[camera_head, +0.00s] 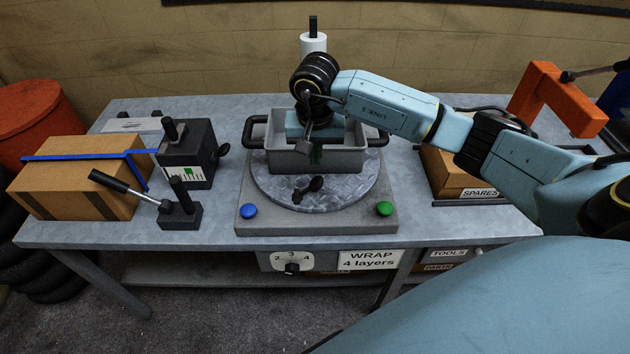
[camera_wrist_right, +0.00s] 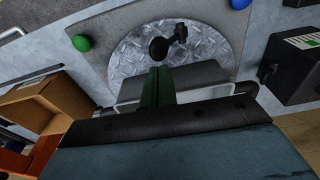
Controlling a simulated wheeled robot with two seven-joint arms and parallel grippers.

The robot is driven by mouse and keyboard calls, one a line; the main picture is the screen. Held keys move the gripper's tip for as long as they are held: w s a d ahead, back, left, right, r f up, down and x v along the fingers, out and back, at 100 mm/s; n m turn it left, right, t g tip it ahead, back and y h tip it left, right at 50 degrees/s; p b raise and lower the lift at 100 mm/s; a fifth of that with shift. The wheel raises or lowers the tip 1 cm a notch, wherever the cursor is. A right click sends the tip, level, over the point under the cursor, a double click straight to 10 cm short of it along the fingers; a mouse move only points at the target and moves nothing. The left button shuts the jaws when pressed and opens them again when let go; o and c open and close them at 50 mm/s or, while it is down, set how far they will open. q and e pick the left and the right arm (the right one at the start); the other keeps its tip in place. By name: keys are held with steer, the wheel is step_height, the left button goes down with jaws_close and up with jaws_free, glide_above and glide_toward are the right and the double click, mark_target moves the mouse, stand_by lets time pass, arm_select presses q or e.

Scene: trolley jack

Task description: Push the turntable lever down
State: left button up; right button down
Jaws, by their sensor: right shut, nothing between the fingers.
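The turntable (camera_head: 345,190) is a round grey checker-plate disc on a grey base. A short black lever with a round knob (camera_head: 310,187) lies at its front edge; it also shows in the right wrist view (camera_wrist_right: 168,43). A grey tub with black side handles (camera_head: 345,161) stands on the turntable behind the lever. My right gripper (camera_head: 315,154) points down at the tub, behind the lever and apart from it. Its green fingers (camera_wrist_right: 158,78) are shut with nothing between them. Part of the tub is hidden by my arm. My left gripper is not in view.
A blue button (camera_head: 248,211) and a green button (camera_head: 384,208) sit on the base's front corners. A black box with a gauge (camera_head: 187,155), another black lever (camera_head: 180,205) and a cardboard box (camera_head: 75,178) stand left. A white roll (camera_head: 313,43) stands behind.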

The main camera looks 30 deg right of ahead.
mark_target(315, 186)
steer(key=shift+f, duration=0.15)
steer(key=shift+w+d+f+b, duration=0.15)
steer(key=shift+f+b, duration=0.95)
steer(key=shift+f, duration=0.6)
steer(key=shift+w+f+b, duration=0.15)
steer(key=shift+f+b, duration=0.9)
steer(key=shift+f, duration=0.65)
step_height(315, 186, down, 4)
steer(key=b, duration=0.4)
steer(key=shift+f, duration=0.15)
steer(key=shift+r+p, duration=0.35)
steer(key=shift+s+r+p, duration=0.2)
steer(key=shift+s+p, duration=0.1)
steer(key=shift+s+a+r+p, duration=0.2)
steer(key=shift+s+a+p, duration=0.15)
steer(key=shift+s, duration=0.2)
steer(key=shift+s+a+r+p, duration=0.15)
steer(key=shift+s+a+p, duration=0.05)
steer(key=shift+s+a, duration=0.3)
